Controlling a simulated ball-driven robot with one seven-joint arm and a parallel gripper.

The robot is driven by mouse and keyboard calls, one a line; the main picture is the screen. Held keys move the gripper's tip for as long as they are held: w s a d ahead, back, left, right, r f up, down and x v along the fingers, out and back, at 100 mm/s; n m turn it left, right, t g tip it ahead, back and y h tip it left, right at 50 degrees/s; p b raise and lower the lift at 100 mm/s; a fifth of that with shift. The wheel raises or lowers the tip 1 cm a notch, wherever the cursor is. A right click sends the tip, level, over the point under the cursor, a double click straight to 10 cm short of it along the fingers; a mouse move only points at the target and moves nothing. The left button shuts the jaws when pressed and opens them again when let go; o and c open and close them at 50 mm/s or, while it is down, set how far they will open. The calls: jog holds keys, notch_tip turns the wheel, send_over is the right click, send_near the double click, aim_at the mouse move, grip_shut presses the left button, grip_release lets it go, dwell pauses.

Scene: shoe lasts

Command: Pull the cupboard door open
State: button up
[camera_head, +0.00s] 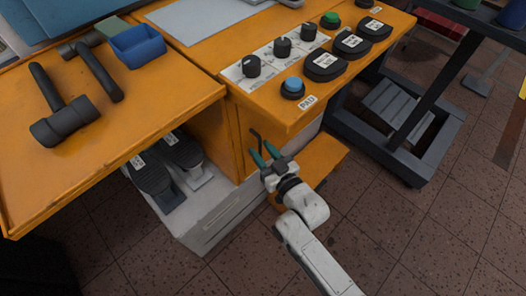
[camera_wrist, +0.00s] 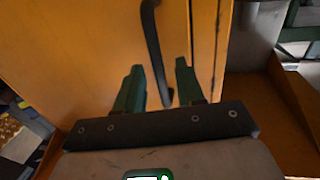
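The cupboard door is a plain orange panel (camera_wrist: 95,50) filling the left and middle of the wrist view, with vertical seams to the right of its handle. The handle is a dark curved bar (camera_wrist: 153,42), upright on the door; in the head view it shows as a thin black bar (camera_head: 256,138). My gripper (camera_wrist: 158,68) is open, with two green fingers apart. In the wrist view the handle runs between the fingers; I cannot tell whether either touches it. In the head view my gripper (camera_head: 264,153) is at the handle, below the console's front edge.
An orange console (camera_head: 270,105) with knobs and buttons overhangs the handle. An orange bench (camera_head: 150,105) with hammers and a blue bin (camera_head: 138,46) stands left. Black pedals (camera_head: 151,174) sit below it. A dark frame stand (camera_head: 400,135) is right; tiled floor lies open in front.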

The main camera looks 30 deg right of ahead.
grip_shut()
dwell(0.6)
